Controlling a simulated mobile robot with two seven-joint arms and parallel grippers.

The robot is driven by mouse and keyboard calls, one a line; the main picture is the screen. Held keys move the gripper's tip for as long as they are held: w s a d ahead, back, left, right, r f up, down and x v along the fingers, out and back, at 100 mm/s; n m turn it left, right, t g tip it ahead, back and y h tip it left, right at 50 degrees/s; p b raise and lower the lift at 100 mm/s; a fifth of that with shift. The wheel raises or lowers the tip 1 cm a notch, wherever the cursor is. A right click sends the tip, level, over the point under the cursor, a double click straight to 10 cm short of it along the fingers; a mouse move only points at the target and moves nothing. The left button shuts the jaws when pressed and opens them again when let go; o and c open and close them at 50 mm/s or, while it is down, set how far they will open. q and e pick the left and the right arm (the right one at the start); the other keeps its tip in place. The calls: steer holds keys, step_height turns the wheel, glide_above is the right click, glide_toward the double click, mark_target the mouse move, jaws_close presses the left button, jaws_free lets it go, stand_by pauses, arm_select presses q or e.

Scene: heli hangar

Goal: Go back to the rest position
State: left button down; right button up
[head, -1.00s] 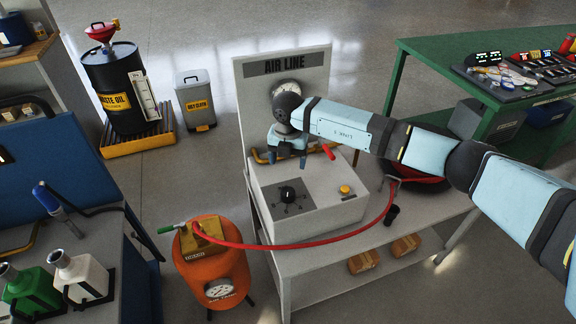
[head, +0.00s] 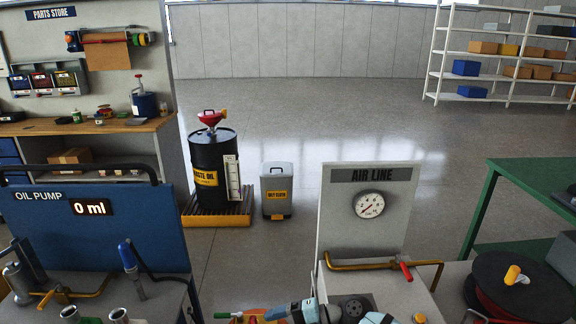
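Light blue and dark parts of my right arm, with what looks like its gripper (head: 300,312), show at the bottom edge in front of the air line bench. They are cut off by the frame, so whether the fingers are open or shut cannot be told. No held object is visible. My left gripper is not in view. The air line panel (head: 366,210) stands upright behind, with a round gauge (head: 369,205) and a brass pipe with a red lever (head: 406,271).
The oil pump unit (head: 95,225) reads 0 ml at left. A waste oil drum (head: 207,180) and grey oily cloth bin (head: 277,192) stand beyond. A hose reel (head: 520,288) and green table (head: 525,172) are at right. Open floor (head: 300,110) lies behind.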

steer(key=s+d+m+t+h, duration=0.3)
steer(key=d+m+t, duration=0.5)
steer(key=m+t, duration=0.95)
steer(key=s+d+f+m+g+h, duration=0.5)
steer(key=s+d+f+m+h, duration=0.4)
steer(key=s+d+f, duration=0.4)
arm_select(q)
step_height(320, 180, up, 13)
steer(key=p, duration=1.4)
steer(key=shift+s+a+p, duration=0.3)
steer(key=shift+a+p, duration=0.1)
arm_select(e)
steer(key=s+r, duration=0.3)
steer(key=r, duration=0.8)
steer(key=shift+s+r+m, duration=0.25)
steer(key=shift+r+m, duration=0.05)
steer(key=shift+m, duration=0.15)
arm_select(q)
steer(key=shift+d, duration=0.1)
arm_select(e)
steer(key=shift+g, duration=0.25)
